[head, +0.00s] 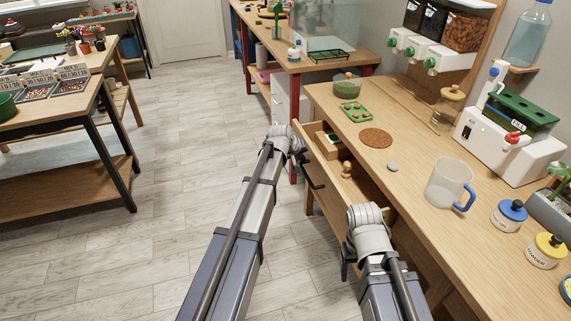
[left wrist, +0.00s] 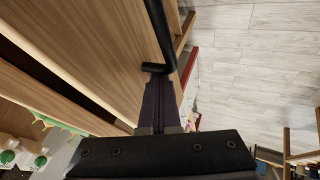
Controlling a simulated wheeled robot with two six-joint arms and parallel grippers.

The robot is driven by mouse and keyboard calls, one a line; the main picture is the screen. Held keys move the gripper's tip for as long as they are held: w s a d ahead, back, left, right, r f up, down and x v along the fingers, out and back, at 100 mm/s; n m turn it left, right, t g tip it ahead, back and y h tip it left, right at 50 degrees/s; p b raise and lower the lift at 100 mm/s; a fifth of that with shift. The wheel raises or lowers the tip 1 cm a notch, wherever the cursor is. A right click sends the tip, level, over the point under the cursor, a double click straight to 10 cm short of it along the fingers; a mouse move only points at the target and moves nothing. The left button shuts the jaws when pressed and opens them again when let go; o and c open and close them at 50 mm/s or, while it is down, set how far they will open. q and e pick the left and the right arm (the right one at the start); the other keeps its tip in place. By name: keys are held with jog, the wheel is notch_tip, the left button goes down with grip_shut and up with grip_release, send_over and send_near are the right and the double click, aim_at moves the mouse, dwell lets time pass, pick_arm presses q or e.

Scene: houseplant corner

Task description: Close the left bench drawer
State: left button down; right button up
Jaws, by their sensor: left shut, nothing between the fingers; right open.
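The left bench drawer (head: 326,168) stands open from the wooden bench in the head view, with a wooden compartment and a wooden-knobbed item inside. Its wooden front fills the left of the left wrist view (left wrist: 90,45). A black bar handle (left wrist: 160,35) is on that front. My left gripper (head: 302,165) is outside the drawer front, by the handle. In the left wrist view its fingers (left wrist: 158,85) are shut and empty, tips close to the handle's bent end; I cannot tell whether they touch. My right gripper (head: 346,268) is open, low beside the bench front, mostly hidden by its wrist.
The bench top (head: 410,185) holds a cork mat (head: 375,138), a green tray (head: 355,112), a mug with a blue handle (head: 449,184) and lidded jars. A red-legged table (head: 300,62) stands beyond. The floor (head: 190,150) to the left is clear.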

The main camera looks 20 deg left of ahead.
pick_arm(q)
send_near(329, 157)
jog(key=x, duration=0.4)
jog(key=shift+w+d+f, duration=0.25)
jog(key=shift+w, duration=0.05)
jog(key=shift+s+a, duration=0.1)
